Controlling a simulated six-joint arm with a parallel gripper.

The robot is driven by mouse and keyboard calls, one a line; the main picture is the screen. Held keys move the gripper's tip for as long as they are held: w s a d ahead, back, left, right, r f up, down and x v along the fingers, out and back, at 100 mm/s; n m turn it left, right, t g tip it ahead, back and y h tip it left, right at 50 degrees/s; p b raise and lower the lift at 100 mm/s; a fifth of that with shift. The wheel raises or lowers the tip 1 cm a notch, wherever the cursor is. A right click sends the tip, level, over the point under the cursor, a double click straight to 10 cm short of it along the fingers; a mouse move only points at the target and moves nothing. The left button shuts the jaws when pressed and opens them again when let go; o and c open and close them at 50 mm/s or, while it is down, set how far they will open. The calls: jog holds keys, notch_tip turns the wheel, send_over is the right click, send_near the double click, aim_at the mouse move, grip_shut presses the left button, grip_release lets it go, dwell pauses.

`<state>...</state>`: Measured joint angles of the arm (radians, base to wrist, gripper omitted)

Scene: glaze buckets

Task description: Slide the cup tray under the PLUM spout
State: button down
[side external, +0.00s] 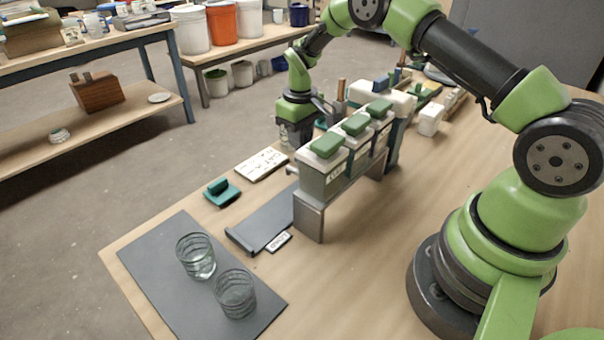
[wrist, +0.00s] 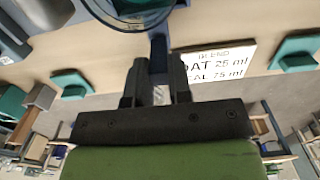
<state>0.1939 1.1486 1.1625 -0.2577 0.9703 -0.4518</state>
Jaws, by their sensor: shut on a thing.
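My gripper (wrist: 160,62) is closed on a narrow blue-grey handle (wrist: 158,48); I take this to be the cup tray's. A clear round cup (wrist: 135,12) shows just beyond it, cut off by the top edge. In the side view my gripper (side external: 291,122) is low at the far side of the dispenser row, and a glass (side external: 287,134) partly shows there. The dispensers are pale containers (side external: 322,178) with green lids on a grey metal stand (side external: 310,215).
A recipe card (side external: 262,164) lies beside the row, with a teal-handled block (side external: 221,192) left of it. A dark plate (side external: 263,222) with a small label (side external: 279,242) is at the near end. Two glasses (side external: 196,257) (side external: 236,293) stand on a dark mat (side external: 160,262).

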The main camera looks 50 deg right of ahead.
jog(key=shift+d, duration=1.75)
jog(key=c, duration=1.1)
grip_release()
jog(key=shift+r, duration=0.1)
jog(key=shift+r, duration=3.4)
